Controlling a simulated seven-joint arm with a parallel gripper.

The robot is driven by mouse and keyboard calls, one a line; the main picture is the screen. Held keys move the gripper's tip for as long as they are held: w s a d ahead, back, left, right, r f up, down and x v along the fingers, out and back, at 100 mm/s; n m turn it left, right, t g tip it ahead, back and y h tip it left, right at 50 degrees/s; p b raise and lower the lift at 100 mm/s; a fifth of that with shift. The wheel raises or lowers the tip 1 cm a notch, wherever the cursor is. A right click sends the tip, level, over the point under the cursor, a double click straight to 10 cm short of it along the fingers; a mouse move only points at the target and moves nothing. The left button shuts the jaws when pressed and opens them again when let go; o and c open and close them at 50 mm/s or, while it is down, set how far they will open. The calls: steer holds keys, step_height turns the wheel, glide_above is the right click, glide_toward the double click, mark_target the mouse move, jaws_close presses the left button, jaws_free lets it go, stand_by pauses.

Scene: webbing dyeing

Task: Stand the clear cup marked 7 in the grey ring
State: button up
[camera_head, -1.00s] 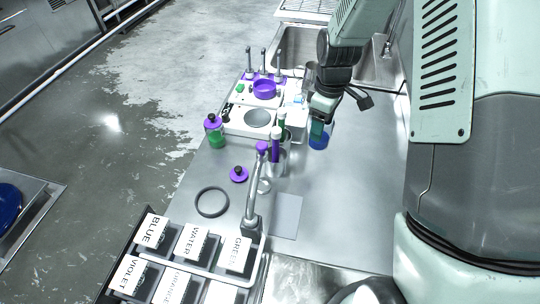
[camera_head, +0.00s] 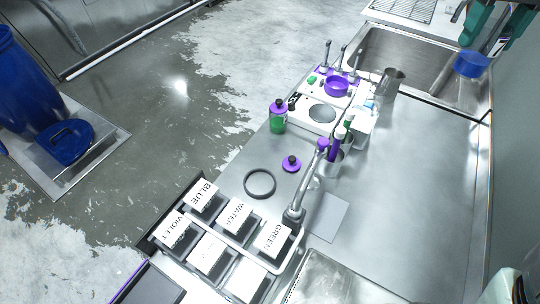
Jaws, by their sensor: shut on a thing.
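A clear cup with blue in it (camera_head: 470,65) is at the upper right, in front of the sink's right end. No number on it can be read. My gripper (camera_head: 484,42), with teal fingers, is at the top right edge, partly out of view. It is shut on this cup, but the exact contact is hard to see. The dark grey ring (camera_head: 246,186) lies flat and empty on the steel counter, left of the middle. The cup is far up and right of the ring.
A tap (camera_head: 297,200) stands right of the ring, with labelled boxes (camera_head: 236,216) in front. A metal beaker (camera_head: 388,82) is near the sink (camera_head: 420,48). The right counter (camera_head: 420,190) is clear.

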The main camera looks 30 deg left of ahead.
steer(key=s+a+f+n, duration=0.2)
steer(key=s+a+f, duration=0.2)
steer(key=a+f, duration=0.5)
steer(key=s+a+f+n, duration=0.2)
steer(key=s+a+f, duration=0.25)
steer(key=a, duration=0.95)
steer(key=s+a+f+n, duration=0.5)
steer(key=s+a+f, duration=0.4)
steer(key=s+f, duration=0.45)
steer(key=shift+s+a+f, duration=0.1)
steer(key=shift+s+f, duration=0.1)
steer(key=shift+f, duration=1.2)
steer(key=shift+s+a+f, duration=0.1)
steer(key=shift+s+f, duration=0.15)
steer(key=shift+f, duration=1.2)
steer(key=shift+s+f, duration=0.2)
steer(key=shift+f, duration=1.2)
steer(key=shift+f, duration=0.15)
steer(key=o, duration=1.3)
